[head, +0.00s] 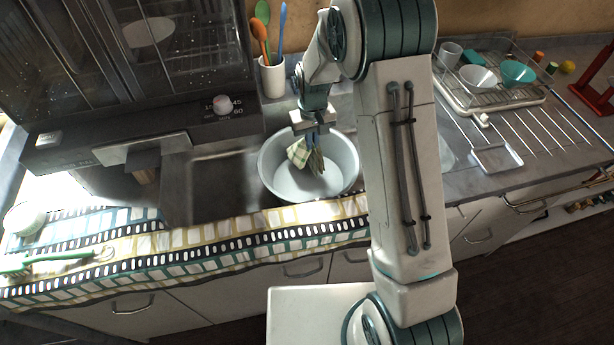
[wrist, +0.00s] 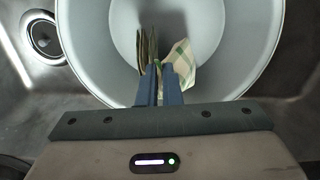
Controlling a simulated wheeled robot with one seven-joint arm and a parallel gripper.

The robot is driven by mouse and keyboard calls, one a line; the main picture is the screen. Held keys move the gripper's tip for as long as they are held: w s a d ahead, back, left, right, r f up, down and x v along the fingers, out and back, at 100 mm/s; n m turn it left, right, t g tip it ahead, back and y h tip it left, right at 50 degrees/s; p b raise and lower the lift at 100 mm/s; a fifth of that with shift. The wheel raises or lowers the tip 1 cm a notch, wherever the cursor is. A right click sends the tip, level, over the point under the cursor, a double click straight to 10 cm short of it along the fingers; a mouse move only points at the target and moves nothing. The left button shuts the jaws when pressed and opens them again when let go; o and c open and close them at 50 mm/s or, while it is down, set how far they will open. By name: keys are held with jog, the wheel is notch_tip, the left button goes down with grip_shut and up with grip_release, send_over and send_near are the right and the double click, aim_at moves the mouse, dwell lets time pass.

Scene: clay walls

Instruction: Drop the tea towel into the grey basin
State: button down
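The tea towel (head: 304,154) is a small cloth with green and cream checks, hanging folded from my gripper (head: 314,135). My gripper points down and is shut on the towel. The grey basin (head: 343,182) is a round, wide bowl in the sink area, and the towel hangs over its inside. In the wrist view the towel (wrist: 181,66) shows on both sides of the blue fingers (wrist: 159,75), with the basin (wrist: 90,45) around and beneath it. I cannot tell whether the towel's lower end touches the basin floor.
A utensil cup (head: 272,78) stands behind the basin. A dish rack (head: 490,95) with bowls is at the right. A patterned cloth (head: 180,240) lies along the counter's front edge. A dark glass-fronted appliance (head: 120,80) is at the left. A drain (wrist: 43,36) shows beside the basin.

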notch_tip(320, 180, down, 6)
jog(key=b, duration=0.3)
jog(key=shift+r, duration=0.2)
jog(key=shift+c, duration=1.4)
grip_release()
notch_tip(320, 180, up, 6)
jog(key=p, duration=0.3)
jog(key=shift+f, duration=0.25)
jog(key=shift+r, duration=0.1)
